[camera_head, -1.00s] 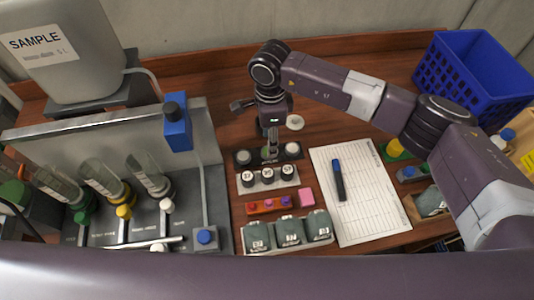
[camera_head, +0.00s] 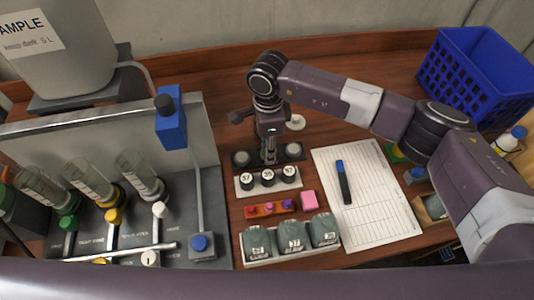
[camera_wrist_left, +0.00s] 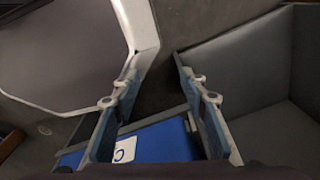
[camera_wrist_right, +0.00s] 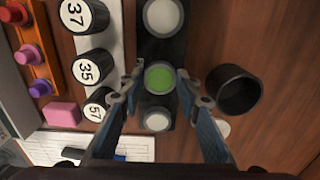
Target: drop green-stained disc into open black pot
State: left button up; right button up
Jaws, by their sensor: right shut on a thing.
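The green-stained disc (camera_wrist_right: 160,78) sits between the fingertips of my right gripper (camera_wrist_right: 161,84), at the middle of a dark holder in the right wrist view. My right gripper is shut on it; whether the disc is clear of the holder I cannot tell. The open black pot (camera_wrist_right: 240,90) stands just right of the gripper in that view, its mouth facing up. In the head view my right gripper (camera_head: 269,152) is over the holder and hides the pot. My left gripper (camera_wrist_left: 156,88) is open and empty in the left wrist view, its fingers apart.
The dark holder (camera_head: 256,156) has a pale-topped piece at each end. A white round lid (camera_head: 297,122) lies behind it. Numbered black jars (camera_head: 268,177), a pink block (camera_head: 308,200) and a sheet with a marker (camera_head: 343,182) lie nearer. A blue crate (camera_head: 470,80) stands back right.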

jog(key=shift+r, duration=0.1)
jog(key=shift+r+p, duration=0.3)
jog(key=shift+r, duration=1.1)
